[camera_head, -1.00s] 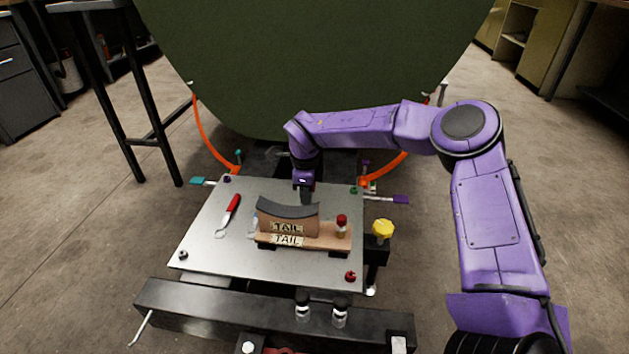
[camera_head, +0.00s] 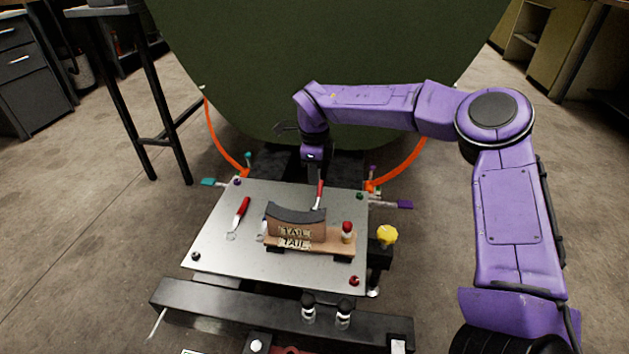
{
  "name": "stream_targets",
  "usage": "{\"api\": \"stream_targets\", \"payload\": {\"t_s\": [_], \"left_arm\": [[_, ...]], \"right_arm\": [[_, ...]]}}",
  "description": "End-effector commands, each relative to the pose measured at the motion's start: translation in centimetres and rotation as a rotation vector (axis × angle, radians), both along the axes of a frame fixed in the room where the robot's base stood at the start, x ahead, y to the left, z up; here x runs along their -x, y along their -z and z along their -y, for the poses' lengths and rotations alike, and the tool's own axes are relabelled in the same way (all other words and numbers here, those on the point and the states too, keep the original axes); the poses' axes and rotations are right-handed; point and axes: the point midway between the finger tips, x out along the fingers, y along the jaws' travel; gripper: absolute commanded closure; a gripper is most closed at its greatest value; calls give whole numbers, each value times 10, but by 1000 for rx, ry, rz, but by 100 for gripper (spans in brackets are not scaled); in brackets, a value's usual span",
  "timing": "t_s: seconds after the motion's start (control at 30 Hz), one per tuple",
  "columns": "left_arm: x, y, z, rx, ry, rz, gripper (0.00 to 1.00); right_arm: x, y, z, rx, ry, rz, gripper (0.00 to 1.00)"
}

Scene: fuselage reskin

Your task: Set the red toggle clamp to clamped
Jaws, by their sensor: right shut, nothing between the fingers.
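A thin red handle (camera_head: 320,194) stands nearly upright, leaning slightly, just behind the block marked TAIL (camera_head: 295,228). It looks like the toggle clamp's lever; the clamp's base is hidden behind the block. Another red-handled piece (camera_head: 242,209) with a pale ring end lies on the left of the metal plate (camera_head: 220,248); I cannot tell whether it is a clamp or a tool. My right gripper (camera_head: 312,180) points down behind the block, shut and empty, close to the left of the upright red handle. Contact cannot be told. My left gripper is not in view.
The large green fuselage (camera_head: 330,70) hangs behind the plate. A red knob (camera_head: 347,228) stands on the block's wooden base, and a yellow knob (camera_head: 387,235) stands right of the plate. Orange hoses (camera_head: 402,165) flank the plate. The plate's left front is clear.

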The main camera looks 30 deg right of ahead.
Motion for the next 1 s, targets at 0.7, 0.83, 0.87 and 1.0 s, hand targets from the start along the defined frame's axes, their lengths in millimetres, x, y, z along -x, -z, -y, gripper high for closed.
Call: {"api": "stream_targets", "payload": {"t_s": [0.7,0.83,0.87,1.0], "left_arm": [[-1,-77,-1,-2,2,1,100],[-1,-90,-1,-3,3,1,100],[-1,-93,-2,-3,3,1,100],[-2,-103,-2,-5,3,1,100]], "right_arm": [[-6,-6,6,-4,-83,-127,100],[-17,-3,16,-39,-345,-142,100],[-20,-4,18,-46,-407,-142,100],[-30,-9,27,-79,-700,-128,100]]}}
